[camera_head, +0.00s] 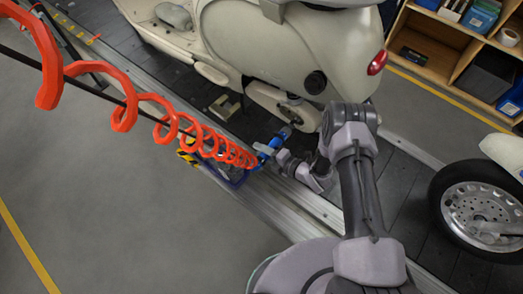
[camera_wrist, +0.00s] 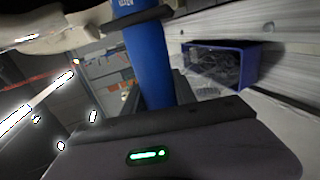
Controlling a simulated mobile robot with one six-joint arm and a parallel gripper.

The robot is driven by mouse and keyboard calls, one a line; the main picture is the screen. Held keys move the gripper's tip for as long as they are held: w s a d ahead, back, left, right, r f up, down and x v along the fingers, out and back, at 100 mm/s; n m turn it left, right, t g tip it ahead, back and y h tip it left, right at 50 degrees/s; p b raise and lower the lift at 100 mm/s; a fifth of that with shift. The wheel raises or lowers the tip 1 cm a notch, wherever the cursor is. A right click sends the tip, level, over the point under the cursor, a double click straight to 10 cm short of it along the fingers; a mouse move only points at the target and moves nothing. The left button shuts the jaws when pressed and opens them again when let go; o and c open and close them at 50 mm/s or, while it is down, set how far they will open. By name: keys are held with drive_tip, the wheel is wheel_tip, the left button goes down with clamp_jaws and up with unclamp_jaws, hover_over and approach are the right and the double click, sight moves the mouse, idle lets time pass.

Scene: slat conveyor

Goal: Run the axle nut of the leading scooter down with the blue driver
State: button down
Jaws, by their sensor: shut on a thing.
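The cream scooter (camera_head: 275,50) stands on the dark slat conveyor, its red tail light at right. Its rear hub (camera_head: 292,110) shows low on the body; the axle nut is too small to make out. My gripper (camera_head: 279,152) is shut on the blue driver (camera_head: 268,149), close in front of and below the hub. The driver's tip points up toward the hub, but I cannot tell whether it touches. In the wrist view the driver's blue body (camera_wrist: 143,60) rises from between the jaws; its tip is out of sight.
An orange-red coiled hose (camera_head: 160,105) runs from the upper left down to the driver. A blue-rimmed bin (camera_head: 228,177) sits by the conveyor's near edge, also seen in the wrist view (camera_wrist: 250,68). A second scooter's wheel (camera_head: 482,207) is at right. Shelves (camera_head: 440,45) stand behind.

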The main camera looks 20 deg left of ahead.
drive_tip(key=shift+w+d+b, duration=0.2)
drive_tip(key=shift+w+b, duration=0.35)
drive_tip(key=shift+w, duration=0.05)
drive_tip(key=shift+w+d+b, duration=0.2)
drive_tip(key=shift+w+b, duration=0.3)
drive_tip(key=shift+w, duration=0.05)
idle(2.1)
drive_tip(key=shift+s+a, duration=0.15)
drive_tip(key=shift+s, duration=0.25)
idle(1.0)
drive_tip(key=shift+s+a, duration=0.1)
drive_tip(key=shift+s, duration=0.3)
drive_tip(key=shift+s+a+p, duration=0.3)
drive_tip(key=shift+s+a, duration=0.05)
drive_tip(key=shift+s, duration=0.5)
drive_tip(key=shift+s+a+p, duration=0.3)
drive_tip(key=shift+s+a, duration=0.05)
drive_tip(key=shift+s, duration=0.45)
drive_tip(key=shift+s+a+p, duration=0.3)
drive_tip(key=shift+s+a, duration=0.05)
drive_tip(key=shift+s, duration=0.5)
